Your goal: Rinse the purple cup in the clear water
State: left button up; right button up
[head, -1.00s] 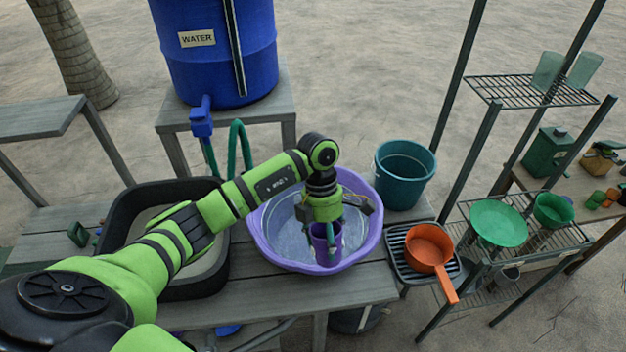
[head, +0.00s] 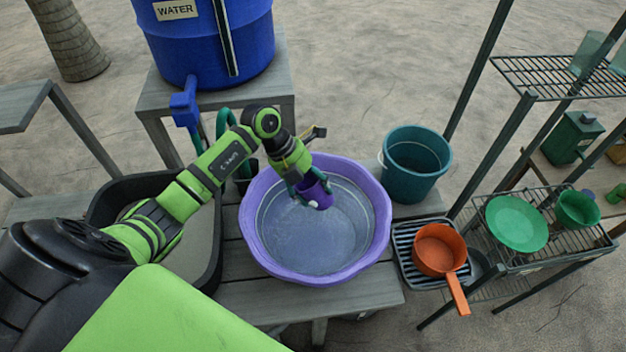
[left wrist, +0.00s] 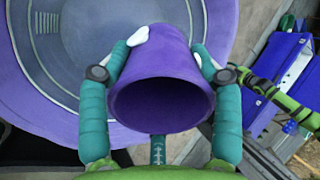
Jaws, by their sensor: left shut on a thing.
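The purple cup (head: 318,193) is held by my left gripper (head: 308,187) over the back part of the purple basin (head: 262,258). In the left wrist view the cup (left wrist: 160,85) sits between the two teal fingers of the gripper (left wrist: 158,80), its dark mouth facing the camera. White patches, perhaps suds, show beside the fingertips on the cup. The basin holds clear-looking water (head: 310,245); its purple rim (left wrist: 25,85) fills the left of the wrist view. The cup looks tilted and above the water. My right gripper is out of view.
A black tub (head: 215,260) stands left of the basin. A teal bucket (head: 415,165) stands to the right, with an orange pan (head: 438,250) on a rack in front. A blue water barrel (head: 205,45) is behind. Green dishes (head: 516,222) lie on the right shelf.

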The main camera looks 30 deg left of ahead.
pick_arm(q)
notch_tip(320, 180, down, 3)
jog(key=shift+r+b, duration=0.1)
jog(key=shift+b, duration=0.8)
notch_tip(320, 180, down, 13)
jog(key=b, duration=1)
jog(key=shift+b, duration=0.35)
jog(key=shift+w+f+b, duration=0.1)
jog(key=shift+f+b, duration=0.55)
jog(key=shift+f, duration=0.1)
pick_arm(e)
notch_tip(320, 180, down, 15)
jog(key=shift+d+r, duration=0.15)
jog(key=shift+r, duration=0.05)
pick_arm(q)
jog(key=shift+f, duration=0.25)
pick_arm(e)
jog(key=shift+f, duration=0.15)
pick_arm(q)
jog(key=shift+f+b, duration=0.4)
jog(key=shift+b, duration=0.05)
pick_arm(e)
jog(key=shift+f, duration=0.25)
pick_arm(q)
jog(key=shift+r, duration=0.2)
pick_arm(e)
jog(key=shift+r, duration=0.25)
pick_arm(q)
jog(key=shift+a, duration=0.15)
